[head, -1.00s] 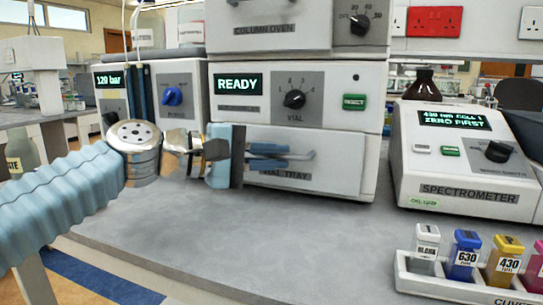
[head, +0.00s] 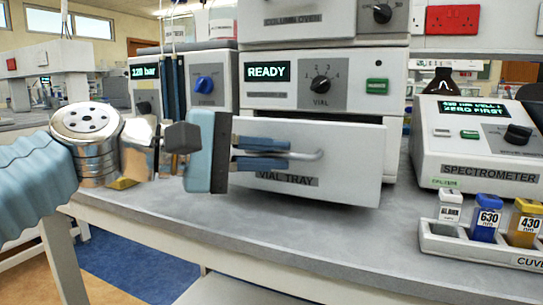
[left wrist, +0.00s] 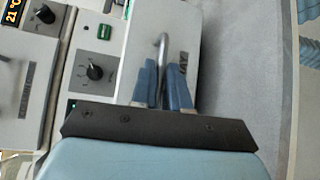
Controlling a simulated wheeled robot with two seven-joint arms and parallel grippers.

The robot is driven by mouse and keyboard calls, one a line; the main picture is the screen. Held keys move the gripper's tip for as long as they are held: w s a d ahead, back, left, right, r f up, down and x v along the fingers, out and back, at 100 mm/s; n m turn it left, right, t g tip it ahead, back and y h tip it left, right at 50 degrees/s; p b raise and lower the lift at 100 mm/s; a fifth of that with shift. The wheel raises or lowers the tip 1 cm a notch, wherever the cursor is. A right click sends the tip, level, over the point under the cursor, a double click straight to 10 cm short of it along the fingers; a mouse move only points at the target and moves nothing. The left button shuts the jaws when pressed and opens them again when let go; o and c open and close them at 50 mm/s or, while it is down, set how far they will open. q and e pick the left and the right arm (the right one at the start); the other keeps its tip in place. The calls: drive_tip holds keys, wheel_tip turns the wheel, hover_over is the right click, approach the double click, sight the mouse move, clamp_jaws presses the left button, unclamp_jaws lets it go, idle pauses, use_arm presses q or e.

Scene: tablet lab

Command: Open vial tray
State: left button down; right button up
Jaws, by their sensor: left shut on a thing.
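The vial tray (head: 345,165) is a white drawer front labelled "VIAL TRAY" with a metal bar handle (head: 312,154). It stands out from the white unit showing "READY", with a dark gap above it. My left gripper (head: 262,153) comes in from the left, its blue fingers shut on the handle. In the left wrist view the fingers (left wrist: 166,88) sit on both sides of the handle (left wrist: 162,50), and the tray front (left wrist: 180,30) is behind it. The inside of the tray is hidden. My right gripper is in neither view.
The spectrometer (head: 475,145) stands to the right on the bench. A white cuvette rack (head: 470,243) with coloured cuvettes is at the front right. The unit showing "120 bar" (head: 187,90) is at the left. The grey bench top (head: 300,240) in front of the tray is clear.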

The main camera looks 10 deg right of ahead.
use_arm(q)
drive_tip(key=c, duration=1.2)
unclamp_jaws()
drive_tip(key=v, duration=1.3)
drive_tip(key=shift+a+b, duration=0.35)
drive_tip(key=shift+b, duration=0.1)
drive_tip(key=shift+s+r, duration=0.1)
